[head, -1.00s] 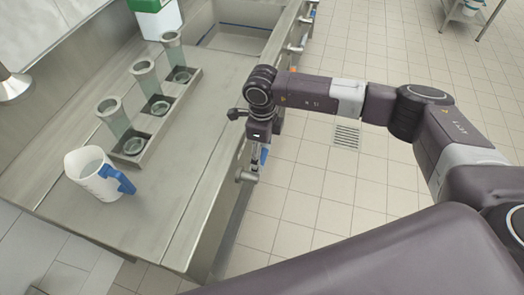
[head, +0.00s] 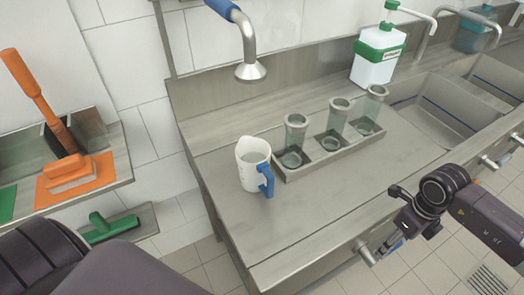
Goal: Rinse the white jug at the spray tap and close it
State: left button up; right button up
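The white jug (head: 252,172) with a blue handle stands upright on the steel counter (head: 320,210), left of a rack. The spray tap (head: 250,70), a metal head with a blue grip, hangs above and behind the jug, apart from it. My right gripper (head: 392,245) is low at the counter's front edge, by a metal valve (head: 365,252) and a small blue part, well right of the jug. Its fingers are too small and partly hidden to read. My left gripper is out of view; only dark arm parts show at lower left.
A rack (head: 330,160) holds several clear cylinders behind and right of the jug. A white and green container (head: 376,58) stands by the sinks (head: 430,118). Orange tools (head: 75,170) and a green squeegee (head: 112,227) are at left. The counter front is clear.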

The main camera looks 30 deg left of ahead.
jog(key=shift+w+f+g+b, duration=0.1)
jog(key=shift+f+g+b, duration=0.25)
jog(key=shift+b, duration=0.2)
jog(key=f+g+y+b, duration=0.1)
jog(key=b, duration=0.2)
jog(key=shift+d+f+g, duration=0.1)
jog(key=shift+f+g, duration=0.1)
jog(key=shift+g, duration=0.05)
jog(key=shift+f+g+y+b, duration=0.1)
jog(key=shift+g+y+b, duration=0.2)
jog(key=shift+y+b, duration=0.25)
jog(key=shift+f+g+b, duration=0.4)
jog(key=shift+f+b, duration=0.05)
jog(key=shift+b, duration=0.6)
jog(key=shift+r, duration=0.1)
dwell(1.8)
